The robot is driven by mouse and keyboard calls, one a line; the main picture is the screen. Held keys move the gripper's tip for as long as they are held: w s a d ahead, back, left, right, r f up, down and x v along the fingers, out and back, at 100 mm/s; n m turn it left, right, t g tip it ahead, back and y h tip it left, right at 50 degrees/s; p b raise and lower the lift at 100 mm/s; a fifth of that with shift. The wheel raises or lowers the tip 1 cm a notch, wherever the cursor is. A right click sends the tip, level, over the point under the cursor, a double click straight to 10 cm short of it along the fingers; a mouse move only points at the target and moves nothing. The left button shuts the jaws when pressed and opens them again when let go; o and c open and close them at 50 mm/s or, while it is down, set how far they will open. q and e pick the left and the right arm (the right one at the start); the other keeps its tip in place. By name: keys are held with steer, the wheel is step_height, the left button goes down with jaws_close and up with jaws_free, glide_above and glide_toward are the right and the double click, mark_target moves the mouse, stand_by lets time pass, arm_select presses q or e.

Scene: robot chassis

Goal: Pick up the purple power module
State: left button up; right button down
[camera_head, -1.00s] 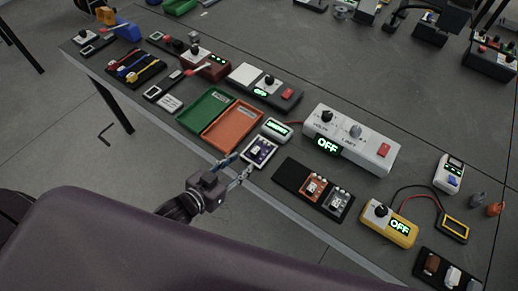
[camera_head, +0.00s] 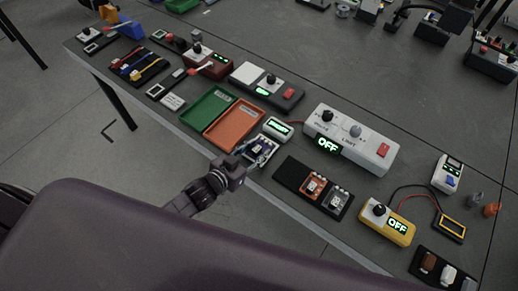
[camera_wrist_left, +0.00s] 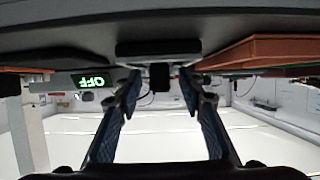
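The purple power module (camera_head: 258,148) sits on a small white-framed pad near the front edge of the table, just right of the orange tray. It is partly hidden by my left gripper (camera_head: 262,153), whose fingers reach over the pad on both sides of it. In the left wrist view my left gripper (camera_wrist_left: 160,92) has its two fingers spread apart. A small dark block (camera_wrist_left: 159,77) shows between the fingertips, with a gap on each side; I cannot tell its colour. My right gripper is not in view.
A green tray (camera_head: 208,118) and an orange tray (camera_head: 233,126) lie to the left. A small lit display (camera_head: 278,128) is just behind the pad. A black holder with orange and grey modules (camera_head: 290,172) lies to the right, beside a white power box (camera_head: 350,136) reading OFF.

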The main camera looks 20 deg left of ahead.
arm_select(q)
jaws_close()
steer(key=shift+r, duration=0.15)
